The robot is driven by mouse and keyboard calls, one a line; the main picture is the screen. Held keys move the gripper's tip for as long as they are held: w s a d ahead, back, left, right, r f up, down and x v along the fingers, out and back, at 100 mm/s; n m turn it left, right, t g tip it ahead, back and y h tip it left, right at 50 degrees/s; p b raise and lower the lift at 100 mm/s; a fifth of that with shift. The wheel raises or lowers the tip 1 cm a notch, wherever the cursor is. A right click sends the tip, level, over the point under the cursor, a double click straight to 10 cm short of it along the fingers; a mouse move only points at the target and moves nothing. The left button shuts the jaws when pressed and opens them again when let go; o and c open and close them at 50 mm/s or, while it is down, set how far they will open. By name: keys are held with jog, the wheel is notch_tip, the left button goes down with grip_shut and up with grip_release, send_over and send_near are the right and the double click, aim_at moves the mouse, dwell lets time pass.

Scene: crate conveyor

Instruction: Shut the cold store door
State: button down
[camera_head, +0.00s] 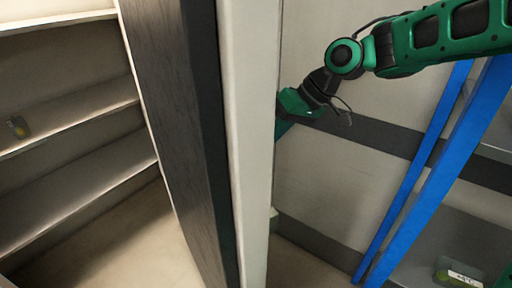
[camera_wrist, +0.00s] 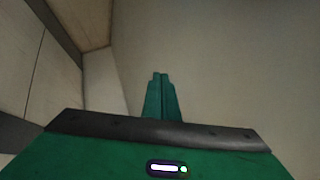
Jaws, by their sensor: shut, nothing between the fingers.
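The cold store door (camera_head: 180,130) appears to be the tall dark panel standing ajar in the middle of the head view, with a thick dark edge and a cream upright strip beside it. My arm comes in from the upper right, and its green end passes behind the cream strip, so the fingertips are hidden there. In the wrist view my gripper (camera_wrist: 160,77) is shut and empty, its green fingers together before a plain beige surface. I cannot tell whether they touch it. No door handle shows.
Bare floor (camera_head: 130,250) shows left of the door.

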jog(key=s+a+f, duration=0.2)
jog(key=a+f, duration=0.4)
jog(key=a, duration=0.2)
jog(key=shift+a+f, duration=0.2)
jog(key=shift+f, duration=0.1)
